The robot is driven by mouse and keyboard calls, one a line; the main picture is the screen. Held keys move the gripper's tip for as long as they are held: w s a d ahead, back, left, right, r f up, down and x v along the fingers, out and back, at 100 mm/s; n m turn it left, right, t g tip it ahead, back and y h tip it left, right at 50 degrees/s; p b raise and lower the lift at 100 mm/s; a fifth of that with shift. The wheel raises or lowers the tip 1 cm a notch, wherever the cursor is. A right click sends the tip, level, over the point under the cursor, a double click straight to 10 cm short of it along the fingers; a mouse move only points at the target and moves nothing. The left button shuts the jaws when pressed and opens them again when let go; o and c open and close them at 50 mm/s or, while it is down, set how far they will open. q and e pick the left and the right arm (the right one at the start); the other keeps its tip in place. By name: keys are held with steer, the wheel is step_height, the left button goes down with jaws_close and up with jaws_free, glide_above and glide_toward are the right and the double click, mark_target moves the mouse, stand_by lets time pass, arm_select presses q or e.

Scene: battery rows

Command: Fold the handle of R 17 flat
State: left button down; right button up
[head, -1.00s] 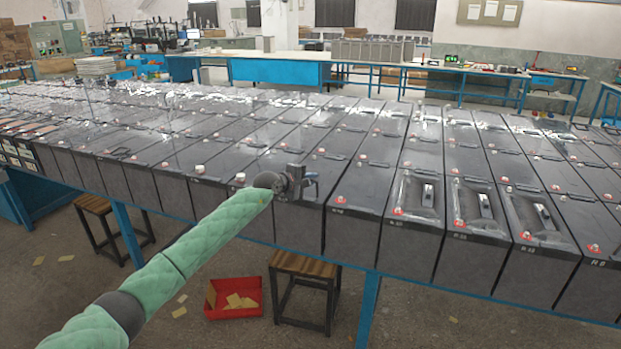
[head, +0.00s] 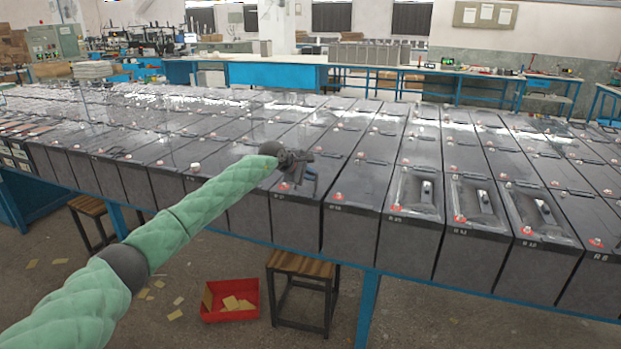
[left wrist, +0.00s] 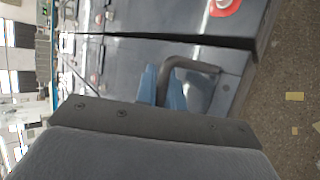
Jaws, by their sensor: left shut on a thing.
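The battery R 17 (head: 296,218) stands in the front row, dark grey, with a small label on its front face that is hard to read. My left gripper (head: 306,177) is over its lid. In the left wrist view the blue fingers of my left gripper (left wrist: 165,87) are shut on a dark bar handle (left wrist: 195,65). The handle curves from the fingers to the lid (left wrist: 228,88); its exact angle is hard to tell, and its other end is hidden behind the gripper. My right gripper is not in view.
Neighbouring batteries (head: 348,225) stand close on both sides. Several at the right have lid recesses with upright parts (head: 427,192). A stool (head: 302,264) and a red box (head: 230,300) are on the floor below the table's blue front edge.

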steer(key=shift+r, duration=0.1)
arm_select(q)
steer(key=c, duration=1.5)
jaws_free()
